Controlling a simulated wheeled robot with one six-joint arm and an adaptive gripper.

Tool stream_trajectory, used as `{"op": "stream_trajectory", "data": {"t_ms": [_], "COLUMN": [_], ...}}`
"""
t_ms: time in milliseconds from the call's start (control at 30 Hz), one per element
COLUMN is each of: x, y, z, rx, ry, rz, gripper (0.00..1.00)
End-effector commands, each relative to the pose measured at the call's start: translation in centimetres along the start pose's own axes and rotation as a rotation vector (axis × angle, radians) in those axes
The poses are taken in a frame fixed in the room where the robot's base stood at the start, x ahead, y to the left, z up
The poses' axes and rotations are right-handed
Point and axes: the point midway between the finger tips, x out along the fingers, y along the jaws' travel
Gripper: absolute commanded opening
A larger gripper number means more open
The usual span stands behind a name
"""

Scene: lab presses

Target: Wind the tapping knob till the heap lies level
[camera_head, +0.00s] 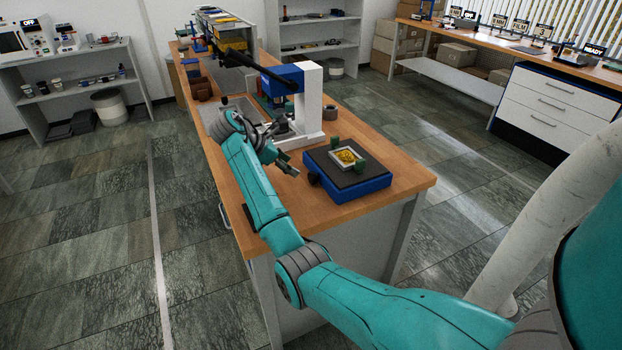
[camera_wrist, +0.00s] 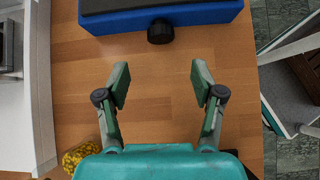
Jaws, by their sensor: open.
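The tapping knob (camera_head: 314,179) is a small black cylinder on the near left side of a blue box (camera_head: 352,189) with a dark top. In the wrist view the knob (camera_wrist: 160,32) sticks out of the blue box's side, straight ahead of my gripper (camera_wrist: 159,79). My gripper is open and empty, its fingers apart, short of the knob and not touching it. It also shows in the head view (camera_head: 287,166), left of the box. A yellow heap (camera_head: 347,156) lies in a small pale tray (camera_head: 334,164) between two green blocks on the box top; its exact shape is too small to tell.
A blue and white press (camera_head: 309,105) stands behind the box on the wooden bench (camera_head: 396,170). A container of yellow grains (camera_wrist: 79,156) shows beside my gripper in the wrist view. Bare bench lies between my gripper and the box.

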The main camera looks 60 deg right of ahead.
Motion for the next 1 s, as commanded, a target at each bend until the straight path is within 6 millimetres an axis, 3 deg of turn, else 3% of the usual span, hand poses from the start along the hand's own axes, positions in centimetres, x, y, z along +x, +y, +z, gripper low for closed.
{"op": "stream_trajectory", "data": {"t_ms": [233,700,1000], "x": [0.7,8.4,10.4], "y": [0.0,-0.1,0.0], "z": [0.0,0.1,0.1], "rx": [-0.06,-0.058,-0.056], "ry": [-0.02,-0.018,-0.018], "rz": [-0.004,-0.004,-0.002], "gripper": [0.67,0.67,0.67]}}
